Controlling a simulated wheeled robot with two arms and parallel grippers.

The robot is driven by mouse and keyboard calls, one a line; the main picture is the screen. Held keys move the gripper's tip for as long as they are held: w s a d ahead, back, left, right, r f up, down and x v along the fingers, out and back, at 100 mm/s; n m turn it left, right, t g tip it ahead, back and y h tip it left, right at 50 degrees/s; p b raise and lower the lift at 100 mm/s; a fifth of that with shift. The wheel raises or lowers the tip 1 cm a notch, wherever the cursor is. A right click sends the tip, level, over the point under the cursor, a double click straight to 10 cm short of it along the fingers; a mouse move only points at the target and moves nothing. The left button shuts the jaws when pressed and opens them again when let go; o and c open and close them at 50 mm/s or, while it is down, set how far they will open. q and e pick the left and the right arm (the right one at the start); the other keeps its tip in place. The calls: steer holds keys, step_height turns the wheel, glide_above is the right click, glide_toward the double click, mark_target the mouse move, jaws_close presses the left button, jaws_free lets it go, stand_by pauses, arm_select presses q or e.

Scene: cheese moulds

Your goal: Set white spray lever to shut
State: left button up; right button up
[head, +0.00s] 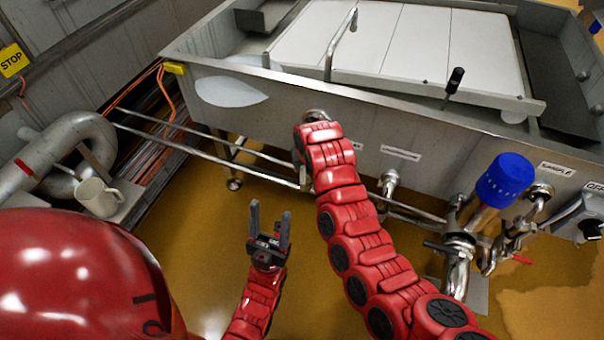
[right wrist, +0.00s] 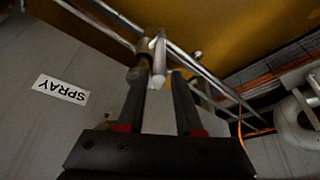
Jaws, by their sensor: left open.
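The white spray lever (right wrist: 159,62) shows in the right wrist view as a short pale bar by a valve on a thin metal pipe. A white SPRAY label (right wrist: 62,89) is on the steel wall to its left. My right gripper (right wrist: 158,76) has its two dark fingers apart, with the lever's end at the gap between the tips; I cannot tell if they touch. In the head view my right arm hides most of that gripper and the valve. My left gripper (head: 268,230) is open and empty, above the floor left of my right arm.
A steel vat (head: 258,88) with white boards (head: 425,45) stands behind. A blue-capped valve (head: 505,180) and an OFF switch box (head: 578,217) are at right. The yellow floor in front is mostly clear.

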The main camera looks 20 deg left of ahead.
mark_target(302, 173)
steer(key=b+x, duration=0.2)
steer(key=x, duration=0.5)
steer(key=shift+s, duration=0.1)
steer(key=shift+w+a+f+b, duration=0.15)
steer(key=shift+w+f+b, duration=0.2)
steer(key=shift+f, duration=0.2)
jaws_close()
stand_by(1.0)
